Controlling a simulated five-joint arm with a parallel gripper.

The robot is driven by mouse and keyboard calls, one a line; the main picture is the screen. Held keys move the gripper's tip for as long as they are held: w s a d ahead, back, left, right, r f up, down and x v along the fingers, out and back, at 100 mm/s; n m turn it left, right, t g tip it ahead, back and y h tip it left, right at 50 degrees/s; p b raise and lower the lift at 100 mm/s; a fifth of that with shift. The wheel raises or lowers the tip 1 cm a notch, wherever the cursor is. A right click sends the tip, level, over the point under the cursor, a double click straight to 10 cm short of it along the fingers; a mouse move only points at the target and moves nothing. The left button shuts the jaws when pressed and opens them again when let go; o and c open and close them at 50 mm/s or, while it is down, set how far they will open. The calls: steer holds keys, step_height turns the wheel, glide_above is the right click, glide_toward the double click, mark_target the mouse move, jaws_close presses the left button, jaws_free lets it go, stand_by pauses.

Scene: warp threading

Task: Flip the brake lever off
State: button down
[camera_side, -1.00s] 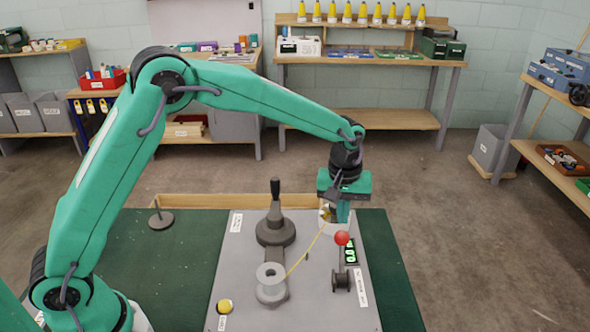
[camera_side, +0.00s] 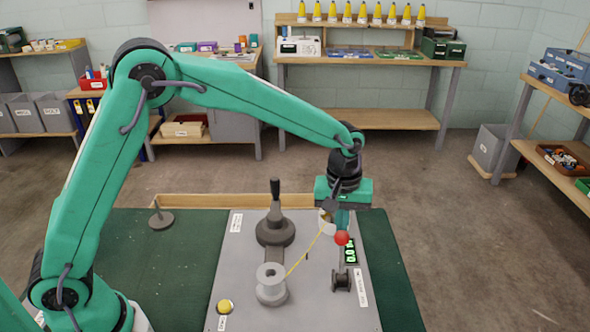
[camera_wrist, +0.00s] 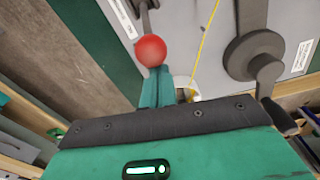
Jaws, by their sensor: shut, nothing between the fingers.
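The brake lever shows as a red ball knob (camera_side: 342,238) on a thin dark stem at the right of the grey panel (camera_side: 240,275). In the wrist view the red knob (camera_wrist: 150,50) sits just beyond my fingertips, with its stem running up from it. My gripper (camera_side: 342,222) is shut and empty, pointing down right behind the knob in the side view. In the wrist view its teal fingers (camera_wrist: 157,82) are together, their tips partly hidden by the knob. I cannot tell whether they touch it.
A yellow thread (camera_side: 305,252) runs from a grey spool (camera_side: 271,284) to a pale part beside my fingers. A dark crank (camera_side: 275,231), a lit green display (camera_side: 350,251), a small dark spool (camera_side: 341,280) and a yellow button (camera_side: 225,306) are on the panel.

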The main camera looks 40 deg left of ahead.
steer(key=shift+s+d+r, duration=0.35)
stand_by(0.3)
steer(key=shift+s+d+r, duration=0.35)
steer(key=shift+s+d, duration=0.1)
steer(key=s+d, duration=0.7)
steer(key=shift+s+d+f, duration=0.15)
steer(key=shift+s+d, duration=0.1)
steer(key=shift+s, duration=0.15)
stand_by(0.6)
steer(key=w+a+r, duration=0.1)
steer(key=w+r, duration=0.3)
steer(key=s+d+r, duration=0.5)
steer(key=s, duration=0.2)
steer(key=shift+d+r+h, duration=0.15)
steer(key=shift+h, duration=0.15)
